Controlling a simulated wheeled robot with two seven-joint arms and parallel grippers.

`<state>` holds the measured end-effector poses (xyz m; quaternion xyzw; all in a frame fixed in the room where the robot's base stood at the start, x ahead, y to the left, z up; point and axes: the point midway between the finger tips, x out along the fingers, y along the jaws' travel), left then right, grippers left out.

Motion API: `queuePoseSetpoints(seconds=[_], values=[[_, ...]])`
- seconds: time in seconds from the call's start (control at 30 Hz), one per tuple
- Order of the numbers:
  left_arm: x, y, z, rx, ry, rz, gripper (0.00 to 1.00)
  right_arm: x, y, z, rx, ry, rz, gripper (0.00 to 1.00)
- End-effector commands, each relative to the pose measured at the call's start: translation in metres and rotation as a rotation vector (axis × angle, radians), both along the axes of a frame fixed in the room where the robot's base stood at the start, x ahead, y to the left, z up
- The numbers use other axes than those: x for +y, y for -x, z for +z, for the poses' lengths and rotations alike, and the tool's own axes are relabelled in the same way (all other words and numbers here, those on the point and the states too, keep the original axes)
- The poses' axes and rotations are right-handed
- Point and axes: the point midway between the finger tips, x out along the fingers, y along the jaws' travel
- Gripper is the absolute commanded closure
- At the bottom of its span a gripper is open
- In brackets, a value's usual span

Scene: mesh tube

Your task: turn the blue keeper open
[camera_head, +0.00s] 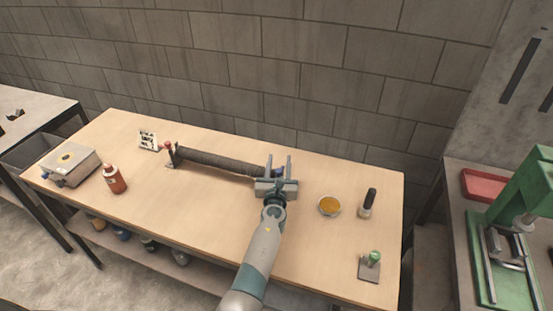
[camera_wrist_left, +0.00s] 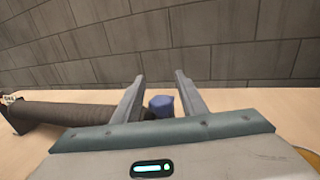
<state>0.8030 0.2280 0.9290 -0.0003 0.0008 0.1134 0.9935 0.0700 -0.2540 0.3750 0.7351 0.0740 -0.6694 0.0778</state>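The blue keeper (camera_wrist_left: 161,105) sits at the right end of the dark mesh tube (camera_head: 222,161), which lies on the wooden table. In the head view only a small part of the blue keeper (camera_head: 279,172) shows behind a finger. My left gripper (camera_head: 278,160) is open at that end of the tube. In the left wrist view the keeper stands between and beyond the two fingers of the left gripper (camera_wrist_left: 159,90), with gaps on both sides. The mesh tube also shows at the left of the wrist view (camera_wrist_left: 70,115). My right gripper is not in view.
On the table (camera_head: 160,215) stand a red bottle (camera_head: 115,179), a grey box (camera_head: 70,165), a bowl of amber contents (camera_head: 329,205), a black-handled tool (camera_head: 368,203) and a green-knobbed block (camera_head: 370,266). A green press (camera_head: 510,250) stands at the right. The table's front middle is clear.

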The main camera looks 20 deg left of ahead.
Motion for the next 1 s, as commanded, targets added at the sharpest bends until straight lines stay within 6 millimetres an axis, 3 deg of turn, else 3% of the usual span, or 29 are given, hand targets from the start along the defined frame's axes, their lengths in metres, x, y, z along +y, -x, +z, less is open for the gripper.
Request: queuePoseSetpoints(seconds=[0.27,0.43,0.47,1.0], values=[[-0.0004,-0.0001,0.0001,0.000,0.000,0.000,0.62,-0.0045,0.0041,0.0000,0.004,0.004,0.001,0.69],[-0.0002,0.0000,0.0002,0.000,0.000,0.000,0.97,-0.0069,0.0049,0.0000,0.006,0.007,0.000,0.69],[-0.0003,-0.0001,0.0002,0.000,0.000,0.000,1.00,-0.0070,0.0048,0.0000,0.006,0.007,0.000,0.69],[-0.0023,-0.0004,0.0003,-0.001,0.000,-0.075,1.00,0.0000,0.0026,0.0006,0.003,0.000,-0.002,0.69]])
